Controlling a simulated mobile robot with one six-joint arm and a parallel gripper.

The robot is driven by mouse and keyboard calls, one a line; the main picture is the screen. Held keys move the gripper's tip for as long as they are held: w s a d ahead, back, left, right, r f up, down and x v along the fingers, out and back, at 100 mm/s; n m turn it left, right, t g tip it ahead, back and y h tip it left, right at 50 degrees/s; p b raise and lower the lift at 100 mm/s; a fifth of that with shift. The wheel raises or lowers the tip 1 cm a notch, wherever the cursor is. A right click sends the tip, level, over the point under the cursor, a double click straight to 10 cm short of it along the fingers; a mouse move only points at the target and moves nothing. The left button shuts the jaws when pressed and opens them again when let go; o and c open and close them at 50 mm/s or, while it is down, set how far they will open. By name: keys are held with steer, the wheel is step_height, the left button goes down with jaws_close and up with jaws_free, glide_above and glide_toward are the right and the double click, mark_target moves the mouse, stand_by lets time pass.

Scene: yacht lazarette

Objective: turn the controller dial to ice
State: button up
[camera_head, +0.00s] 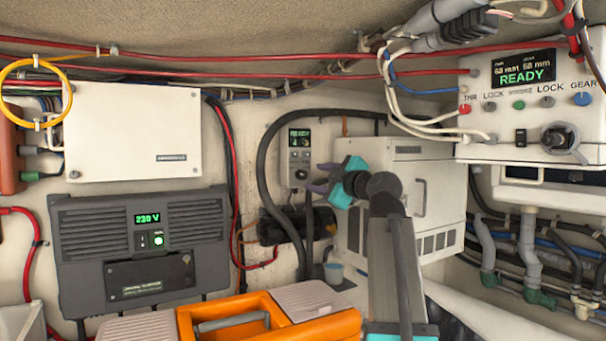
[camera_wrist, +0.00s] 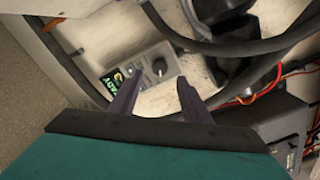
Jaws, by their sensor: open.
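A small grey controller (camera_head: 300,158) with a lit green READY screen and a dark dial (camera_head: 301,174) is mounted on the back wall in the head view. In the wrist view the controller (camera_wrist: 138,75) appears tilted, with its dial (camera_wrist: 160,66) just beyond the fingertips. Dial markings are too small to read. My gripper (camera_head: 318,178) is in front of the wall at the controller's lower right. In the wrist view my gripper (camera_wrist: 161,78) has its two purple fingers apart and empty, with the dial ahead of the gap. I cannot tell whether they touch it.
A thick black hose (camera_head: 262,160) loops left of and over the controller. A white vented cabinet (camera_head: 408,190) stands right of it. A dark cylinder (camera_head: 285,226) lies below. A larger control box (camera_head: 520,130) hangs upper right. An orange toolbox (camera_head: 340,323) is in the foreground.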

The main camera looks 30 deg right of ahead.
mark_target(303, 176)
steer(key=shift+w+d+p, duration=0.2)
steer(key=shift+w+p, duration=0.75)
steer(key=shift+w, duration=2.55)
steer(key=c, duration=0.9)
steer(key=shift+a+f, duration=0.1)
steer(key=shift+a, duration=0.3)
steer(key=shift+c, duration=0.7)
steer(key=shift+d, duration=0.3)
